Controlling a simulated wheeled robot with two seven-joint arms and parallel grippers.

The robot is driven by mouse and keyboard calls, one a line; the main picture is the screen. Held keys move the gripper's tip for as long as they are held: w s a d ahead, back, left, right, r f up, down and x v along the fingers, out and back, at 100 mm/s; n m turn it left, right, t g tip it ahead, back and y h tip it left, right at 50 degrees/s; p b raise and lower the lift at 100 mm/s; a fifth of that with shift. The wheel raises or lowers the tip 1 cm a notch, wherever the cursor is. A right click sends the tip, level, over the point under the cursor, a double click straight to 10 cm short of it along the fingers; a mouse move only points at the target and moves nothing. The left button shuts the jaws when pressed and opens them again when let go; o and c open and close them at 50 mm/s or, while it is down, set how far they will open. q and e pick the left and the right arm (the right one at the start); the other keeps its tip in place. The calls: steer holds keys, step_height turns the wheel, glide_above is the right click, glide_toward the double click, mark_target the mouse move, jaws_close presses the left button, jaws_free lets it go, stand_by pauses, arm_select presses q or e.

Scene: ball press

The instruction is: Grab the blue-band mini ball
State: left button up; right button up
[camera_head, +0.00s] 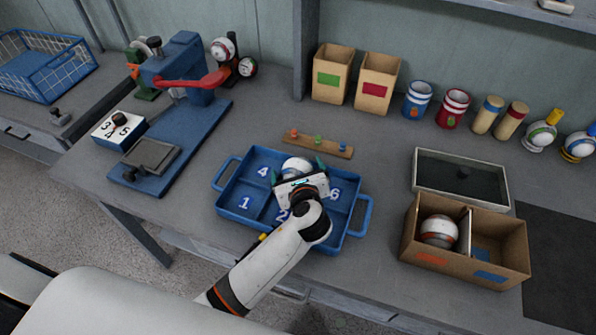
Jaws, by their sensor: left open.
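A blue tray (233,187) with numbered compartments sits mid-table. A white mini ball (296,167) lies in its back middle part, partly hidden by my gripper; I cannot tell its band colour for certain. My left gripper (298,171) is open over the tray, its teal fingers on either side of the ball. I cannot tell whether they touch it. My right gripper is not in view.
A cardboard box (415,247) holding an orange-banded ball (439,231) stands at right, before a dark shallow tray (462,179). A blue press (183,60) with a red lever stands left. A wooden strip with coloured pegs (333,148) lies behind the tray.

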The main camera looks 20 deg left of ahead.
arm_select(q)
steer(key=c, duration=1)
steer(key=shift+r, duration=0.1)
